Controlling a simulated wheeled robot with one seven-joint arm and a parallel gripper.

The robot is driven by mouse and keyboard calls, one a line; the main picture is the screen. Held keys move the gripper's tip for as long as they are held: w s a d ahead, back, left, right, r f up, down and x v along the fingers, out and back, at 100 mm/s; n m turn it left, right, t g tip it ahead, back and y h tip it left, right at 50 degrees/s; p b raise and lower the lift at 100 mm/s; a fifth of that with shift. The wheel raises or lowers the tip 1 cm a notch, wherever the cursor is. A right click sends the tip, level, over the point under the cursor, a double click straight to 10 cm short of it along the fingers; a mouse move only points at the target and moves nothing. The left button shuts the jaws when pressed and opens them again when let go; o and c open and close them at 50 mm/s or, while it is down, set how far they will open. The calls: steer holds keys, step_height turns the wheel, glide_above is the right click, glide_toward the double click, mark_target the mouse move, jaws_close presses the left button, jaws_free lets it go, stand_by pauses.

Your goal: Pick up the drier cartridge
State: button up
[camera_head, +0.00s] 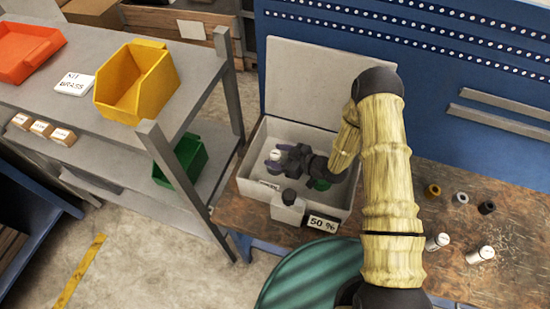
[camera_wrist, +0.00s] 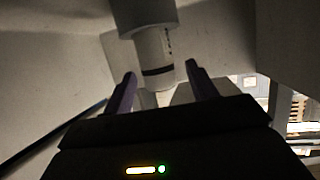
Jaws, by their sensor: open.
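A white drier cartridge (camera_head: 275,155) stands inside the open grey case, at its left end. In the wrist view the cartridge (camera_wrist: 155,55) is a pale cylinder with a dark band near one end and a wider part at the top edge. My gripper (camera_head: 277,162) reaches into the case from the right, its fingers at the cartridge. In the wrist view my gripper (camera_wrist: 162,84) is open, with one purple finger on each side of the cartridge's banded end. I cannot tell whether either finger touches it.
The case's front wall (camera_head: 338,210) and raised lid (camera_head: 315,80) surround my gripper closely. A pale block with a dark knob (camera_head: 289,197) and a "50 %" label (camera_head: 322,222) are at the front. Two white cylinders (camera_head: 438,242) (camera_head: 480,255) and small rings (camera_head: 460,198) lie on the bench at right.

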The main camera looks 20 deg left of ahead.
mark_target(271, 154)
steer(key=shift+p+x, duration=0.45)
steer(key=shift+x, duration=1.05)
steer(key=shift+f, duration=0.1)
steer(key=c, duration=1.1)
step_height(271, 154, up, 10)
steer(key=b, duration=0.3)
